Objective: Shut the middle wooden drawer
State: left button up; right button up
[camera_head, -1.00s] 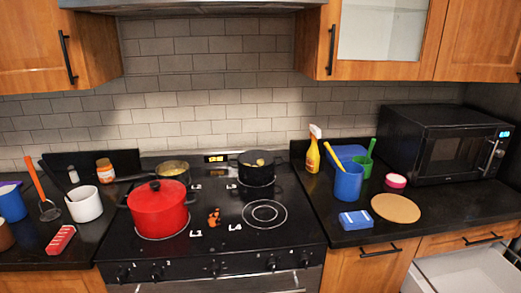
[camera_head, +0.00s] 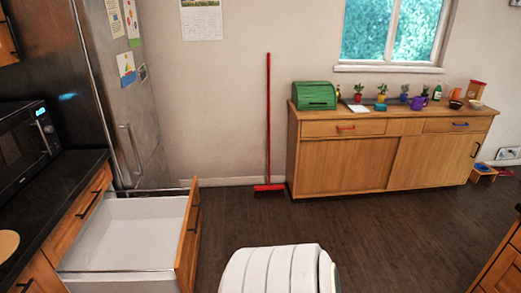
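An open drawer (camera_head: 188,232) with a wooden front and an empty white inside juts out from the dark-topped counter at the lower left. Its front faces right, toward the open floor, and carries a dark handle. A closed wooden front with a dark handle (camera_head: 88,205) shows on the counter beside it. The lower part of the drawer unit is out of frame, so I cannot tell which level the open drawer is on. Neither gripper is in view.
A microwave (camera_head: 25,145) stands on the counter (camera_head: 62,185), next to a steel fridge (camera_head: 120,110). A red broom (camera_head: 268,130) leans on the wall. A wooden sideboard (camera_head: 350,160) stands at the back. Dark floor (camera_head: 400,240) is clear between them.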

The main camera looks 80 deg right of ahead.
aim_at(151, 245)
jog(key=z, duration=1.95)
